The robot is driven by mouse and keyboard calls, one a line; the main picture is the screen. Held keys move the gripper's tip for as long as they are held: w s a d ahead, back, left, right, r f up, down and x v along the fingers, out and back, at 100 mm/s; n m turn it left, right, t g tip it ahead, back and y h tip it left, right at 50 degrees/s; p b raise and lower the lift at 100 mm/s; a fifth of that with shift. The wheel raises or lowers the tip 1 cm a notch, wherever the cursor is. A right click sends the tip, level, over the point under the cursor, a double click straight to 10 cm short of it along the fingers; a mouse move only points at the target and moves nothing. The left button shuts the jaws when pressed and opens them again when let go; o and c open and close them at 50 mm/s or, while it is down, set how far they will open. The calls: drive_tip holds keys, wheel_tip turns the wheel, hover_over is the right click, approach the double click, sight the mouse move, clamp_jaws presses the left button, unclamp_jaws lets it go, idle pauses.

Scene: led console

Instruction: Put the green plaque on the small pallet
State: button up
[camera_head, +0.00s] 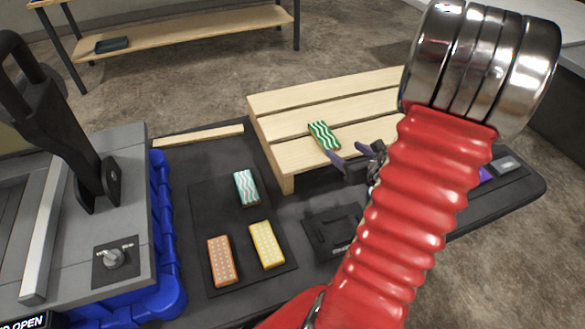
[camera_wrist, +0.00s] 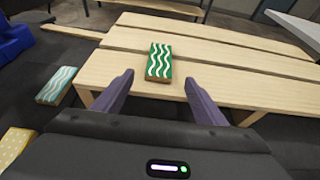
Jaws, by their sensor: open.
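The green plaque (camera_head: 324,135), with white wavy lines, lies flat on the slats of the small wooden pallet (camera_head: 286,105). In the wrist view the green plaque (camera_wrist: 160,62) rests near the front edge of the pallet (camera_wrist: 245,70). My gripper (camera_head: 350,159) is open, just in front of the plaque and close to the pallet's front edge. In the wrist view its two purple fingers (camera_wrist: 160,92) are spread wide, with the plaque beyond and between them. The fingers do not touch the plaque.
A dark mat holds a teal wavy plaque (camera_head: 246,188), an orange dotted plaque (camera_head: 222,261) and a yellow dotted plaque (camera_head: 266,244). A black fixture (camera_head: 334,231) sits beside the mat. A grey console (camera_head: 100,225) with a lever stands at left. Much of the pallet is bare.

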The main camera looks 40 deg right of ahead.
drive_tip(key=w+a+r+n+y, duration=0.3)
drive_tip(key=a+n, duration=0.2)
drive_tip(key=a, duration=0.3)
drive_tip(key=w+a+r+n+y, duration=0.3)
drive_tip(key=w+a+n+y, duration=0.15)
drive_tip(key=a, duration=0.35)
drive_tip(key=s+a+r+n+g+y, duration=0.1)
drive_tip(key=a+n+g, duration=0.1)
drive_tip(key=a+n, duration=0.4)
drive_tip(key=s+a+r+n+g+y, duration=0.15)
drive_tip(key=a+n, duration=0.25)
drive_tip(key=a, duration=0.4)
drive_tip(key=s+a+r+n+g+h, duration=0.1)
drive_tip(key=s+a+r+n+g, duration=0.1)
drive_tip(key=s+a+n+g, duration=0.5)
drive_tip(key=s+r+n+t+h, duration=0.3)
drive_tip(key=s+r+n+h, duration=0.1)
drive_tip(key=n, duration=0.9)
drive_tip(key=shift+s+a+r+h, duration=0.25)
drive_tip(key=shift+a+r+h, duration=0.15)
drive_tip(key=shift+r, duration=0.45)
